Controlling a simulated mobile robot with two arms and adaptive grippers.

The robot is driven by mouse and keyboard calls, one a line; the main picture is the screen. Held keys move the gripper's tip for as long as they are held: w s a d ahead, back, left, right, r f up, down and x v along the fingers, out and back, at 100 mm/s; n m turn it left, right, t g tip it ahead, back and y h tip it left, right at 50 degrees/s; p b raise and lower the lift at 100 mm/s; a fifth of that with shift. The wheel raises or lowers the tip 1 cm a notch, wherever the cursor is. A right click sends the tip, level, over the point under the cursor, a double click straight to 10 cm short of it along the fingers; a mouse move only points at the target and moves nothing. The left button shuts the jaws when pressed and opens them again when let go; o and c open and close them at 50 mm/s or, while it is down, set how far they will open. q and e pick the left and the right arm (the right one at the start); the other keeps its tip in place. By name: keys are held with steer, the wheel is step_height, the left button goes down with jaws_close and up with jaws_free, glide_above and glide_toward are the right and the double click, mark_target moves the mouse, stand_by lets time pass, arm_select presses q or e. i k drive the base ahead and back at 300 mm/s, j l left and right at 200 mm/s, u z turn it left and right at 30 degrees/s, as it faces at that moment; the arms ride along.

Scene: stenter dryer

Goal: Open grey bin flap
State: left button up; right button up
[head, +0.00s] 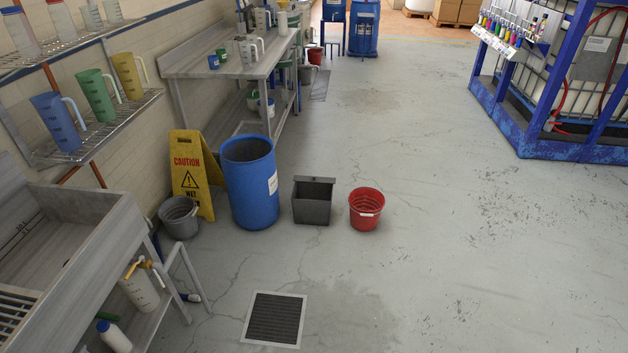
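The grey bin (312,212) is a small, square, dark grey box standing on the floor between the blue drum and the red bucket. A thin grey strip, which looks like its flap (314,180), runs along the top at the back. Below it the upper part of the bin is dark, like an opening. At this distance I cannot tell for sure how far the flap is open. Neither of my grippers is in view.
A blue drum (252,190), a grey bucket (181,222) and a yellow caution sign (189,172) stand left of the bin. A red bucket (366,212) is close on its right. A floor drain (274,318) lies in front. The floor to the right is clear.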

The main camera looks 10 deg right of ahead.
mark_target(323, 179)
steer(key=i+l+z, duration=0.4)
steer(key=l, duration=0.3)
steer(key=i+l+z, duration=0.45)
steer(key=i, duration=0.3)
steer(key=l, duration=0.1)
